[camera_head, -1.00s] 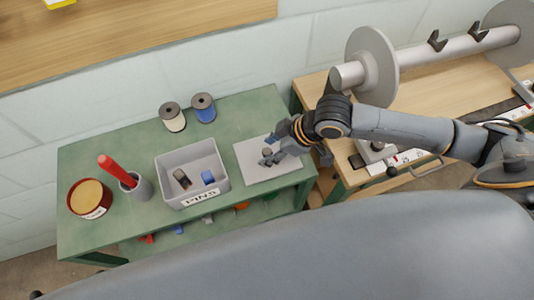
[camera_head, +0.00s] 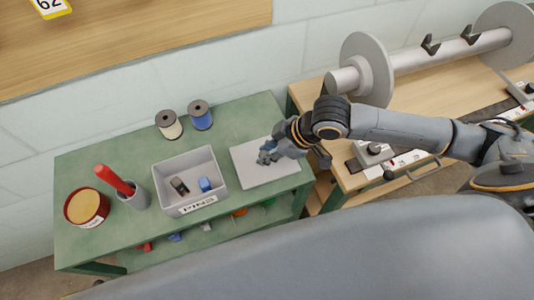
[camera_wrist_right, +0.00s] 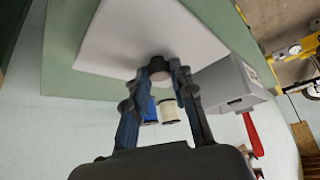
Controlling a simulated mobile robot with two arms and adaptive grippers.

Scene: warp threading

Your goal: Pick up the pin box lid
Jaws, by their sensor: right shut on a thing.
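The pin box lid (camera_head: 262,174), a flat light-grey plate with a dark round knob (camera_wrist_right: 158,66), is at the right end of the green table. My right gripper (camera_head: 268,153) is over the lid and shut on its knob; in the right wrist view the fingers (camera_wrist_right: 161,77) stand on either side of the knob. I cannot tell whether the lid rests on the table or is slightly raised. The open grey pin box (camera_head: 168,196), labelled PINS, stands left of the lid with a dark piece and a blue piece inside. My left gripper is not in view.
A white spool (camera_head: 169,125) and a blue spool (camera_head: 200,115) stand behind the box. A grey cup (camera_head: 136,197) with a red-handled tool and a round red tin (camera_head: 86,207) are at the left. A wooden bench (camera_head: 440,105) with a large roller is at the right.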

